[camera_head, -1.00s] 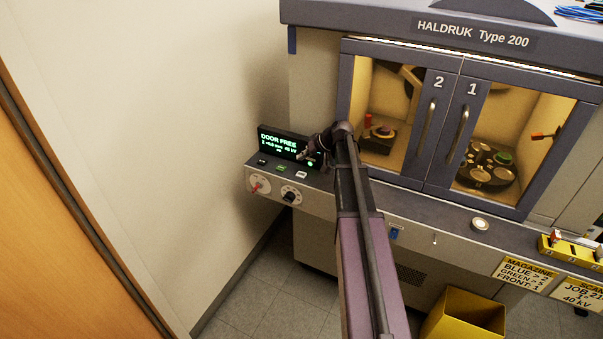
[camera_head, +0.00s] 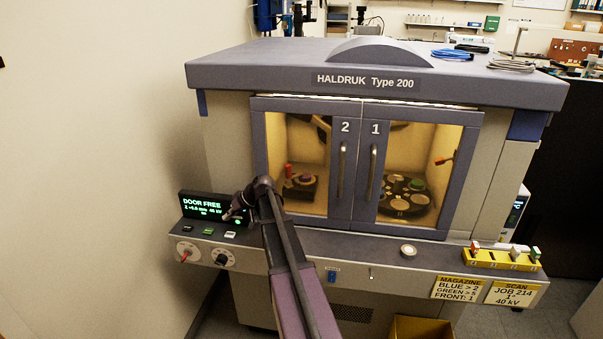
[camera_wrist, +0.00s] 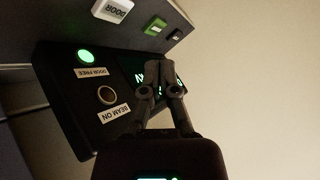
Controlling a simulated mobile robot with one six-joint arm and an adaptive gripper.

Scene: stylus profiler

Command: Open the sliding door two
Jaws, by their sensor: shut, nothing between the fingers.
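Sliding door two (camera_head: 343,168) is the left glazed panel of the machine front, marked 2, with a vertical bar handle (camera_head: 341,170) near its right edge. It stands closed against door one (camera_head: 376,172). My gripper (camera_head: 228,216) is over the control panel at the left, in front of the display, well away from the door handle. In the wrist view my gripper (camera_wrist: 160,68) is shut and empty near the dark display box (camera_wrist: 75,105). The display (camera_head: 203,205) reads DOOR FREE. A green lamp (camera_wrist: 85,56) labelled DOOR FREE is lit; the BEAM ON lamp (camera_wrist: 106,94) is dark.
Several buttons, including a white DOOR button (camera_wrist: 112,9), and a knob (camera_head: 223,258) are on the panel. A yellow magazine rack (camera_head: 500,259) stands on the ledge at right. A yellow bin (camera_head: 420,328) is below. A wall (camera_head: 90,170) borders the left.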

